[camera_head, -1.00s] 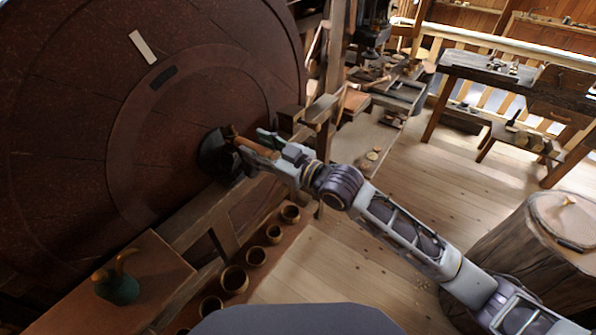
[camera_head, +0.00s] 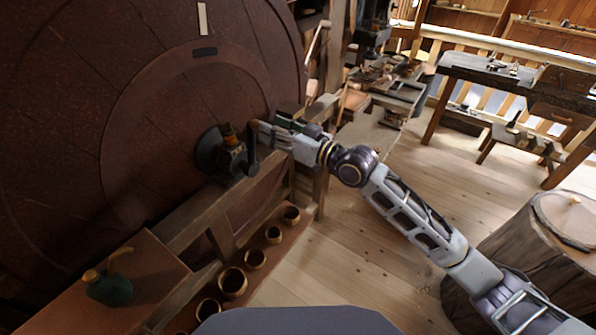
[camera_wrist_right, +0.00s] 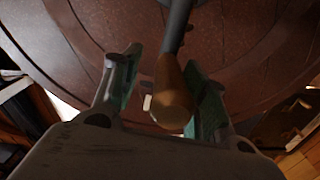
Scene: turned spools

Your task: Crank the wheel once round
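The big reddish-brown wheel (camera_head: 60,130) fills the left of the head view, with a pale mark (camera_head: 203,18) near its top. At its hub is a dark crank arm (camera_head: 252,158); it also shows in the right wrist view (camera_wrist_right: 176,28). My right gripper (camera_head: 272,131) is at the crank's upper end. In the right wrist view the wooden crank handle (camera_wrist_right: 172,92) lies between the two fingers of the gripper (camera_wrist_right: 168,92). A gap shows on the handle's left; it is close to the right finger, contact unclear. My left gripper is not in view.
A plank with several small bowls (camera_head: 234,281) runs below the wheel. A green pot (camera_head: 110,291) stands on a wooden surface at lower left. A wooden frame (camera_head: 222,215) stands beside the hub. A tree stump (camera_head: 560,240) is at right. Open floor lies between.

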